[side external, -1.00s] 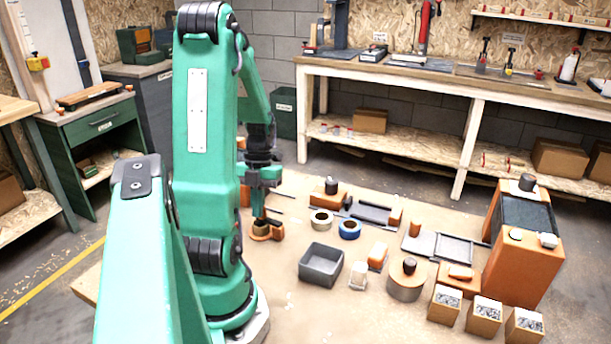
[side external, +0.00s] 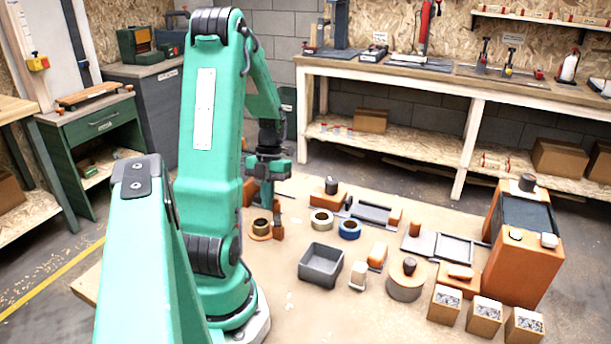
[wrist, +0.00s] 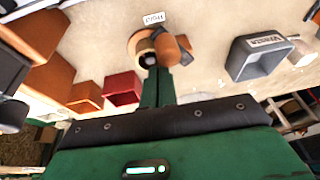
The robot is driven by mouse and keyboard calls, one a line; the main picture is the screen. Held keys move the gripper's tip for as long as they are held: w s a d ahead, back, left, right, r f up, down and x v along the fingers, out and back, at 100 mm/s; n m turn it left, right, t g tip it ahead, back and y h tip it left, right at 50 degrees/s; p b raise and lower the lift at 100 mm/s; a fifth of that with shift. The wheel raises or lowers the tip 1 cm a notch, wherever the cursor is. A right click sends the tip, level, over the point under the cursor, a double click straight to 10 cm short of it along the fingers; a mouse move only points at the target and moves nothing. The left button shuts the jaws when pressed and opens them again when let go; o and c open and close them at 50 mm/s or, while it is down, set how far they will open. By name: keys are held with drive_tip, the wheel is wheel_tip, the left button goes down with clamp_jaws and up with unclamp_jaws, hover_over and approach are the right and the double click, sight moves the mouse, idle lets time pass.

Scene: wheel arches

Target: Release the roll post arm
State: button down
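The roll post, an orange stand with a tape roll (side external: 261,226) around its base, is on the table just below my gripper (side external: 268,200). Its orange arm (side external: 277,222) rises on the right of the roll, with its upper end close to the fingers. In the wrist view, the orange-brown arm (wrist: 170,47) lies beyond my gripper's green fingertips (wrist: 156,75), which are close together. A dark round end shows beside it. Whether the fingers pinch the arm or only meet it is hidden.
A grey bin (side external: 321,265) stands right of the roll. Two loose tape rolls, one cream (side external: 321,220) and one blue (side external: 350,228), lie behind it. In the wrist view, a red box (wrist: 123,87) lies left of the fingers. Bare table lies between the roll post and bin.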

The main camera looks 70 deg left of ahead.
drive_tip(key=shift+w+a, duration=0.1)
drive_tip(key=shift+w, duration=0.6)
drive_tip(key=shift+s+d, duration=0.1)
drive_tip(key=shift+d, duration=0.1)
drive_tip(key=shift+s+d, duration=0.25)
drive_tip(key=shift+d, duration=0.3)
drive_tip(key=shift+v, duration=3.9)
